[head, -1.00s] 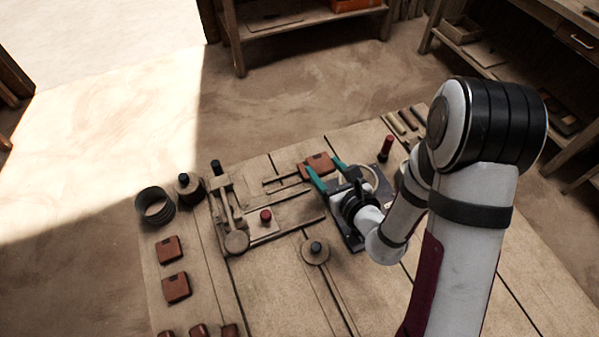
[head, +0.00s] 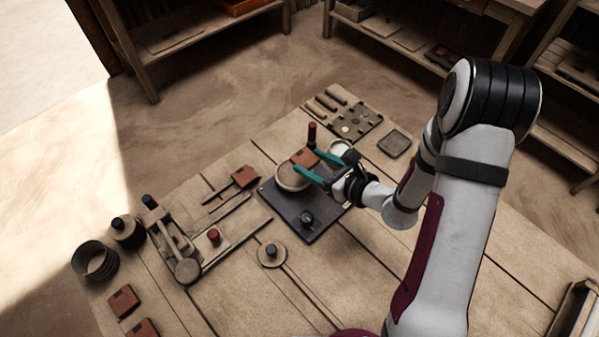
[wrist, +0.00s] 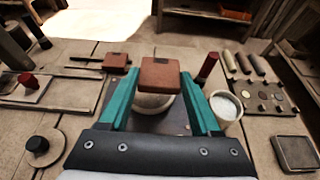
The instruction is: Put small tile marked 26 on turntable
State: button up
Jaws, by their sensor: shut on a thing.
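My gripper (head: 312,166) has teal fingers shut on a small brown tile (head: 304,157). The wrist view shows the tile (wrist: 159,76) held level between the fingertips; no number can be read on it. Below it is a round, pale, thick-rimmed piece (head: 293,178), which looks like the turntable, on a dark square plate (head: 286,211). In the wrist view the tile and fingers hide much of the round piece (wrist: 152,102). The tile appears above it; I cannot tell whether they touch.
Another brown tile (head: 245,177) lies by wooden rails to the left. A red-topped post (head: 312,134) and a white cup (wrist: 226,107) stand close by the fingers. A black knob (head: 306,218) rises from the plate. More tiles (head: 123,301) lie at the front left.

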aim_at(301, 180)
jog(key=a+f, duration=0.1)
jog(key=a, duration=0.1)
jog(key=shift+w+a+f, duration=0.35)
jog(key=shift+f, duration=0.05)
notch_tip(301, 180, down, 3)
jog(key=shift+a+f, duration=0.1)
jog(key=shift+f, duration=0.35)
jog(key=shift+f, duration=0.2)
jog(key=o, duration=1.4)
jog(key=shift+r, duration=0.15)
